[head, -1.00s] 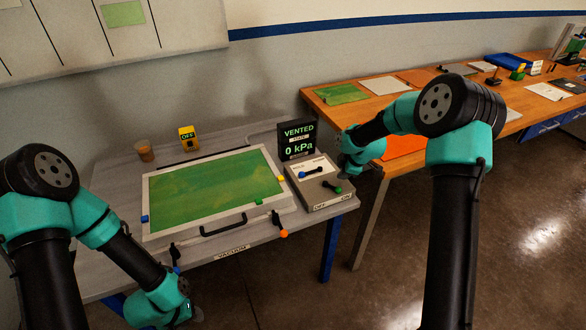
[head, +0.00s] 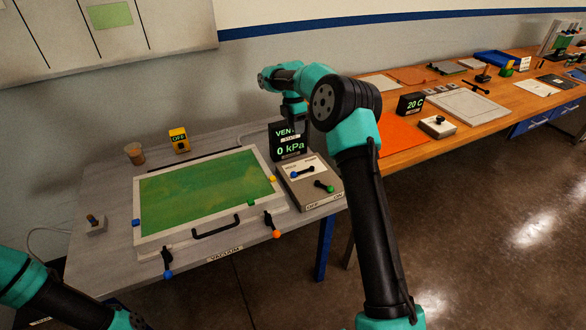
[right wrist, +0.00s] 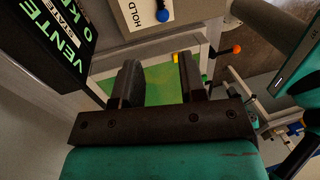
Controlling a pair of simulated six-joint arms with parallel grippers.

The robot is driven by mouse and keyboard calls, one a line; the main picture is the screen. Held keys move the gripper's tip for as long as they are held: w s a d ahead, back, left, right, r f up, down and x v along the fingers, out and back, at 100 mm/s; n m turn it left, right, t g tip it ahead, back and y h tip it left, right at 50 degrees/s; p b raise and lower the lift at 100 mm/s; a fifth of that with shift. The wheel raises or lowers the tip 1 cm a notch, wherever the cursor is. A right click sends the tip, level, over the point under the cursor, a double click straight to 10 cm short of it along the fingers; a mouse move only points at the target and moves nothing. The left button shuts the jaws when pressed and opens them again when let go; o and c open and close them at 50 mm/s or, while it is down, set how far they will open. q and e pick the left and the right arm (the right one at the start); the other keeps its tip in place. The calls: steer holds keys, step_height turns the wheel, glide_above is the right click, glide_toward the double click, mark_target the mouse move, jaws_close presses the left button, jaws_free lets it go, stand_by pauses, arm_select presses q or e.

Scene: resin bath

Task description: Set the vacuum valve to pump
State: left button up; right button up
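The grey valve box (head: 325,198) stands at the right end of the grey table. Its upper lever has a blue knob (head: 295,174) pointing left; its lower lever has a green knob (head: 330,189) by the OFF and ON labels. The upper lever's labels are too small to read in the head view. In the right wrist view the blue knob (right wrist: 164,15) is beside the HOLD label. My right gripper (head: 294,120) is above the box, in front of the display, apart from the levers. Its fingers (right wrist: 158,78) are open and empty. My left gripper is out of view.
The display (head: 289,150) behind the box reads 0 kPa, its top line partly hidden by my right gripper. A yellow OFF switch (head: 179,140) and a cup (head: 134,154) stand behind.

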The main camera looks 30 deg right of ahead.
mark_target(300, 171)
steer(key=shift+f, duration=0.1)
steer(key=s+f, duration=0.1)
steer(key=f, duration=0.4)
steer(key=s+f, duration=0.1)
steer(key=f, duration=0.5)
steer(key=s+f, duration=0.1)
steer(key=f, duration=0.5)
steer(key=shift+s+a, duration=0.1)
steer(key=shift+s, duration=0.1)
jaws_close()
